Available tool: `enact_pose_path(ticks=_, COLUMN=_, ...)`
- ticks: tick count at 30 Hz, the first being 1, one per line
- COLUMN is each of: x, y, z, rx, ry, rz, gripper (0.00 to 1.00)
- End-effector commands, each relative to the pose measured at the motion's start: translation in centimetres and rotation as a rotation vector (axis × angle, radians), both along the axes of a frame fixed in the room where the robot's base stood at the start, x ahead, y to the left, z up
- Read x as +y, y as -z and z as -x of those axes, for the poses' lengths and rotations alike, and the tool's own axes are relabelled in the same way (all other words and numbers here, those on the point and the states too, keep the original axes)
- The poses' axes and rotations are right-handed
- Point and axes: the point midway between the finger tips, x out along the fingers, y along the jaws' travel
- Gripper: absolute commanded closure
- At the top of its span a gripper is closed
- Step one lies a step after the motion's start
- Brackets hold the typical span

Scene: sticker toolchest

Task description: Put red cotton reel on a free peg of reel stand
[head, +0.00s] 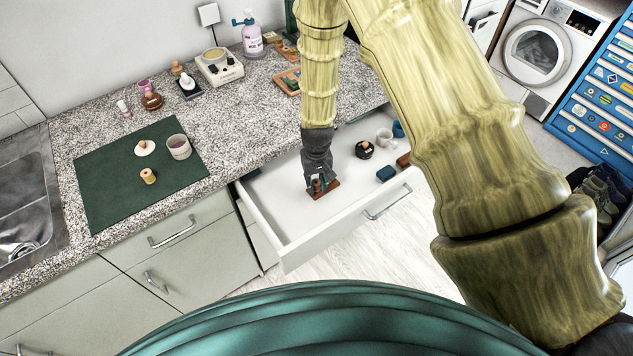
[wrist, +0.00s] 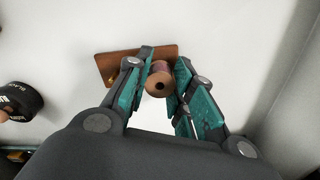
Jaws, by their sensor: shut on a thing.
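The red cotton reel (wrist: 161,70) looks dull pinkish-red with a tan end and a dark centre hole. My gripper (wrist: 160,88) points down into the open drawer, its teal fingers closed on both sides of the reel. In the head view my gripper (head: 320,183) hides most of the reel. The wooden reel stand (wrist: 164,51) lies on the drawer floor under the reel; its edge also shows in the head view (head: 331,189). A brass-coloured peg shows at the stand's left end. I cannot tell whether the reel is on a peg or above it.
The drawer (head: 283,222) is pulled out, with a dark round tin (head: 364,150), a dark teal block (head: 386,173) and pale cups on its right side. A yellowish reel (head: 148,176) and a mug (head: 178,147) stand on the green mat (head: 105,195) on the counter.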

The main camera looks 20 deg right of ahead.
Motion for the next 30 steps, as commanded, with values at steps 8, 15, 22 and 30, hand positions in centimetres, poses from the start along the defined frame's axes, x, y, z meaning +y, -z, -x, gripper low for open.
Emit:
enact_pose_path(ticks=8, x=0.0, y=0.5, z=0.0, rx=0.0, ry=0.0, rz=0.0, gripper=0.87)
enact_pose_path(ticks=15, x=0.0, y=0.8, z=0.0, rx=0.0, ry=0.0, rz=0.0, gripper=0.87)
enact_pose_path(ticks=22, x=0.0, y=1.1, z=0.0, rx=0.0, ry=0.0, rz=0.0, gripper=0.87)
enact_pose_path(ticks=30, x=0.0, y=1.1, z=0.0, rx=0.0, ry=0.0, rz=0.0, gripper=0.87)
